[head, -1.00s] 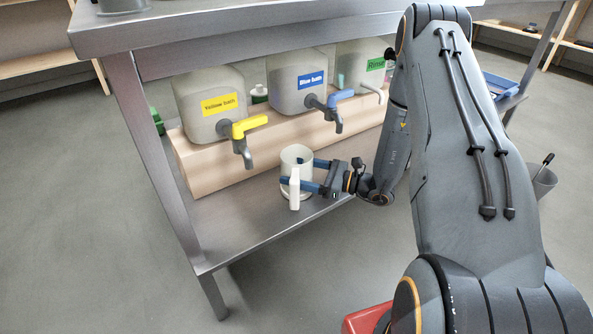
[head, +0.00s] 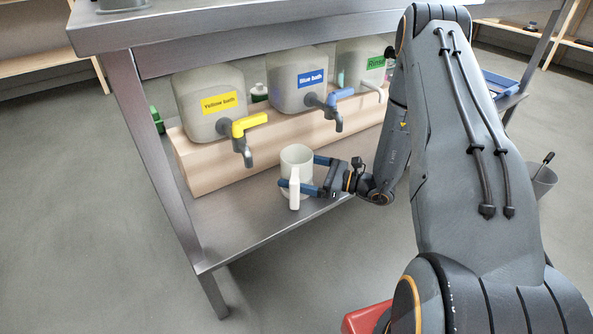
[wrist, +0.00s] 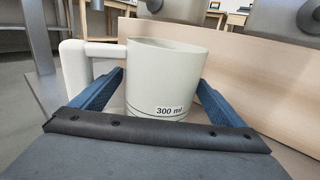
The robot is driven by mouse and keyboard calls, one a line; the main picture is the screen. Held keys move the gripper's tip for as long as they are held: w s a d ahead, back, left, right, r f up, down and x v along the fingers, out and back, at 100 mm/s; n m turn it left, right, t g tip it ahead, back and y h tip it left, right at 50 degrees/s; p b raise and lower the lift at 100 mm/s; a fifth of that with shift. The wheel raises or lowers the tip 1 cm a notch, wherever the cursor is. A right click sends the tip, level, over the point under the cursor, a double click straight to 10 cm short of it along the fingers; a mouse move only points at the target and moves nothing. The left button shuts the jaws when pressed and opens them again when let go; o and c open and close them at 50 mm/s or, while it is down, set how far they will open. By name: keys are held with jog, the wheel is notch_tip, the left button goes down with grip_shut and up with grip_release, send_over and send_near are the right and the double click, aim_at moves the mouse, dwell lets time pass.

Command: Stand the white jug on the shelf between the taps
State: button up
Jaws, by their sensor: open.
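The white jug (head: 296,160) stands upright on the metal lower shelf (head: 240,222), between the yellow tap (head: 245,132) and the blue tap (head: 335,105) as the head view shows it, in front of the wooden block. Its handle faces the front. In the wrist view the jug (wrist: 165,82) shows a "300 ml" mark, with its handle at the left. My gripper (head: 302,174) is open, its blue fingers on either side of the jug. In the wrist view the fingers (wrist: 158,95) flank the jug; whether either touches it I cannot tell.
Containers labelled Yellow bath (head: 205,100), Blue bath (head: 296,80) and Rinse (head: 362,66) sit on the wooden block (head: 200,170) behind the jug. The table top overhangs them. A metal leg (head: 160,165) stands at left. The shelf front-left of the jug is clear.

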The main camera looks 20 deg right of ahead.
dwell(0.3)
jog(key=shift+p+v, duration=0.9)
jog(key=shift+v, duration=3.05)
jog(key=p+v, duration=0.1)
jog(key=v, duration=0.7)
jog(key=shift+p, duration=0.35)
jog(key=shift+s+a, duration=0.1)
